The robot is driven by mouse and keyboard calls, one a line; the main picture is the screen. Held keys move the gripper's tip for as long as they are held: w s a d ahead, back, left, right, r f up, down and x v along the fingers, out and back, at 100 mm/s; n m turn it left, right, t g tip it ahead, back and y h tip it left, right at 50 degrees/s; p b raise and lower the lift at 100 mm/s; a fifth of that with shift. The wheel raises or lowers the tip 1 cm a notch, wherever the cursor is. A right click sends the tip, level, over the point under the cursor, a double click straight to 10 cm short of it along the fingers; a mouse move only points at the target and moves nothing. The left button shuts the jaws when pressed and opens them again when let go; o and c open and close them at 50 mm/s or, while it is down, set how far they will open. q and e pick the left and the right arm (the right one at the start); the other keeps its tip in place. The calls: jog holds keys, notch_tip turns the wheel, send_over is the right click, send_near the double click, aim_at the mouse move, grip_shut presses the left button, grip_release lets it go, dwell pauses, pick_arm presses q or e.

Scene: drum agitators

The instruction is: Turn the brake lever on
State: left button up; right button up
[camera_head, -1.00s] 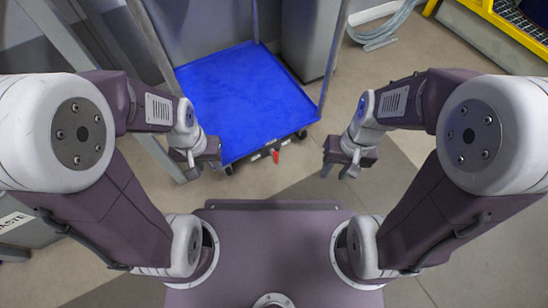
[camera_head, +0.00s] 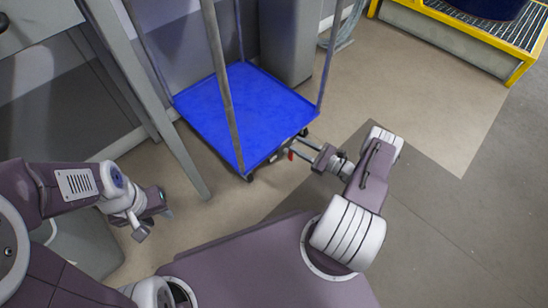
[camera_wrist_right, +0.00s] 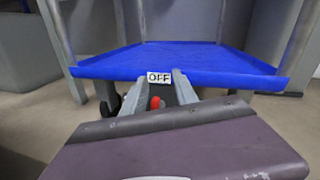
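The brake lever is a small red piece (camera_head: 291,155) at the near edge of the blue platform cart (camera_head: 215,112), low by its wheels. In the right wrist view the red lever (camera_wrist_right: 155,102) shows below a white "OFF" label (camera_wrist_right: 159,78). My right gripper (camera_head: 298,147) is stretched out to the cart's near edge with its fingers apart. In the wrist view the lever appears between the two fingers (camera_wrist_right: 154,88); I cannot tell whether they touch it. My left gripper (camera_head: 153,223) is open and empty, away from the cart at the lower left.
Tall grey posts rise from the cart's corners. A grey table leg (camera_head: 180,160) stands left of the cart. A grey cabinet (camera_head: 287,40) is behind it. A yellow-edged platform (camera_head: 450,35) is at the top right. The floor on the right is clear.

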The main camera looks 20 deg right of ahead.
aim_at(293, 155)
jog(key=s+d+f+m+t+h, duration=0.1)
jog(key=s+f+m+t+h, duration=0.1)
jog(key=s+f+m+h, duration=0.35)
jog(key=w+a+b, duration=0.1)
jog(key=w, duration=0.1)
jog(key=w+a+y+b, duration=0.1)
jog(key=w, duration=0.1)
jog(key=w+a+n+y+b, duration=0.1)
jog(key=w+b, duration=0.1)
jog(key=shift+w+f, duration=0.1)
jog(key=shift+f, duration=0.2)
jog(key=shift+w+a+r, duration=0.15)
jog(key=shift+w, duration=0.4)
jog(key=shift+r, duration=0.1)
grip_shut()
